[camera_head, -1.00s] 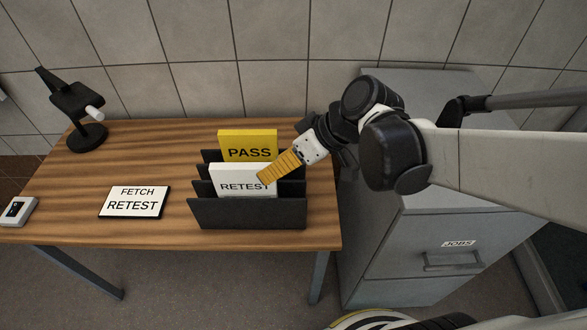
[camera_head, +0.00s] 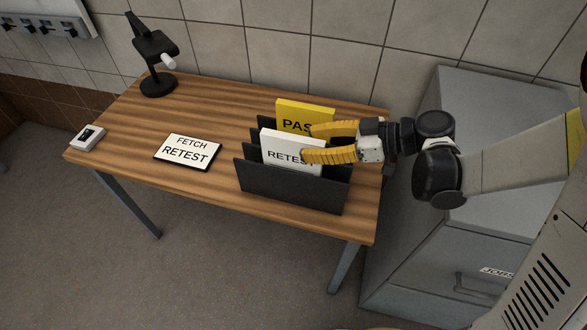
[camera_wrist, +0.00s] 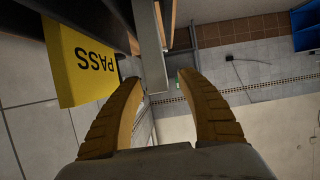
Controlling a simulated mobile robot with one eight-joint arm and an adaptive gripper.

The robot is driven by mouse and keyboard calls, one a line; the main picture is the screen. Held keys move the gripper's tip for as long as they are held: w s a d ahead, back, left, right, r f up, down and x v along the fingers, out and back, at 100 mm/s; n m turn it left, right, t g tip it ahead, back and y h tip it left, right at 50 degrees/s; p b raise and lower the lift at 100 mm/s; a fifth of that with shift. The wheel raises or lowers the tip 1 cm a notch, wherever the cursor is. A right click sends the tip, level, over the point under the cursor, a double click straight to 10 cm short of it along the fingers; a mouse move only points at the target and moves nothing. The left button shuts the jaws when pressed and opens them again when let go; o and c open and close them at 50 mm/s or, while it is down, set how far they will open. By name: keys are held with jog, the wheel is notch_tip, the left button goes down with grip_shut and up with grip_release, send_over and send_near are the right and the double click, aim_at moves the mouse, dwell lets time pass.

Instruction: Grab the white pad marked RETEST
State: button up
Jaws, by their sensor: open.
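The white pad marked RETEST (camera_head: 279,154) stands upright in a front slot of the dark rack (camera_head: 292,188) on the table. My gripper (camera_head: 308,143) is open at the rack's right side, its yellow fingers pointing left. In the head view the lower finger covers the right end of the word RETEST, and the upper finger overlaps the yellow PASS pad (camera_head: 305,109) behind. I cannot tell whether the fingers touch either pad.
A sign reading FETCH RETEST (camera_head: 188,152) lies on the wooden table (camera_head: 215,115). A black stand (camera_head: 156,60) and a small grey device (camera_head: 88,137) are at the left. A grey cabinet (camera_head: 480,120) stands close on the right, under my arm.

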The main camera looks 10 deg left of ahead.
aim_at(293, 145)
jog(key=b+x, duration=0.1)
jog(key=x, duration=0.1)
jog(key=b+x, duration=0.1)
jog(key=x, duration=0.1)
jog(key=shift+a+f, duration=0.25)
jog(key=shift+f, duration=0.15)
jog(key=shift+w+a, duration=0.1)
jog(key=shift+a, duration=0.2)
jog(key=shift+c, duration=0.4)
grip_shut()
